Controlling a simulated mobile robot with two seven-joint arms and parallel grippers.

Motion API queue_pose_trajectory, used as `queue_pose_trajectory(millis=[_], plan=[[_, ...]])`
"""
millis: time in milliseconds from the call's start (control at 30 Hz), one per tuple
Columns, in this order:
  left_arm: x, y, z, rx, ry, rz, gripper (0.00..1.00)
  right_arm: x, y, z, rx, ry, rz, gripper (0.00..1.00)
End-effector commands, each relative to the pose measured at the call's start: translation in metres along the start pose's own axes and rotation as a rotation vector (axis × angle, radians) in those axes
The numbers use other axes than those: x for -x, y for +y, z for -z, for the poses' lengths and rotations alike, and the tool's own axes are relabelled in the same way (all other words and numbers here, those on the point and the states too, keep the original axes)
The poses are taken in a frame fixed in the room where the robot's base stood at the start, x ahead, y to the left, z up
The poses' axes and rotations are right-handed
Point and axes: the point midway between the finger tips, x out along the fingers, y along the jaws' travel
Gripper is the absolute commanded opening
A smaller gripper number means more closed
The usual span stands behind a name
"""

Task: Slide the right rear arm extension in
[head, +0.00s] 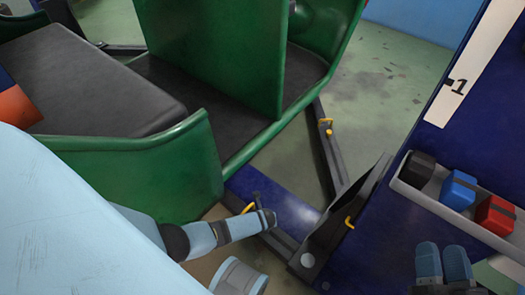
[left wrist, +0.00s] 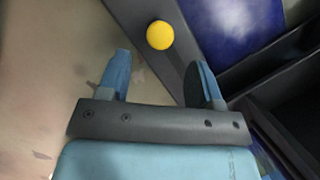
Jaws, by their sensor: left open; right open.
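The lift arm (head: 334,150) is a dark grey beam running under the green rickshaw, with a yellow pin and a yellow knob on it. A second dark lift arm (head: 284,243) runs past my left gripper (head: 264,220), with a yellow handle beside it. In the left wrist view, my left gripper (left wrist: 163,82) is open and empty, its fingers near a dark beam (left wrist: 183,62) with a round yellow knob (left wrist: 160,35). I cannot tell if they touch the beam. My right gripper (head: 443,262) is at the lower right, open, apart from the lift arms.
The green rickshaw (head: 215,60) stands over the lift. A blue lift column (head: 400,220) at right carries a grey tray (head: 404,191) with black, blue and red blocks. Bare floor (head: 385,85) shows behind the far arm. A round light-blue part lies at bottom centre.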

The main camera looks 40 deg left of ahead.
Motion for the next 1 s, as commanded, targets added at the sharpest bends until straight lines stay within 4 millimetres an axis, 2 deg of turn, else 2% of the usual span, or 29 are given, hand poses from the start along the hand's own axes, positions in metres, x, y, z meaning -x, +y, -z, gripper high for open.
queue_pose_trajectory(millis=[33, 300, 500, 800, 867, 1000], plan=[[-0.018, 0.0, 0.003, 0.001, 0.0, 0.0, 0.59, 0.002, 0.004, -0.019, -0.001, -0.035, 0.002, 0.43], [-0.056, 0.0, 0.001, 0.001, 0.0, 0.0, 0.59, 0.006, 0.01, -0.065, -0.007, -0.202, 0.016, 0.43], [-0.065, 0.0, 0.001, 0.001, 0.0, 0.001, 0.59, 0.008, 0.011, -0.078, -0.008, -0.258, 0.023, 0.43], [-0.065, 0.0, 0.0, 0.001, 0.0, 0.001, 0.59, 0.008, 0.011, -0.079, -0.009, -0.268, 0.024, 0.43], [-0.065, 0.0, 0.0, 0.001, 0.0, 0.001, 0.48, 0.008, 0.011, -0.079, -0.009, -0.268, 0.024, 0.43], [-0.065, 0.0, 0.0, 0.001, 0.0, 0.001, 0.16, 0.008, 0.011, -0.079, -0.009, -0.268, 0.024, 0.43]])
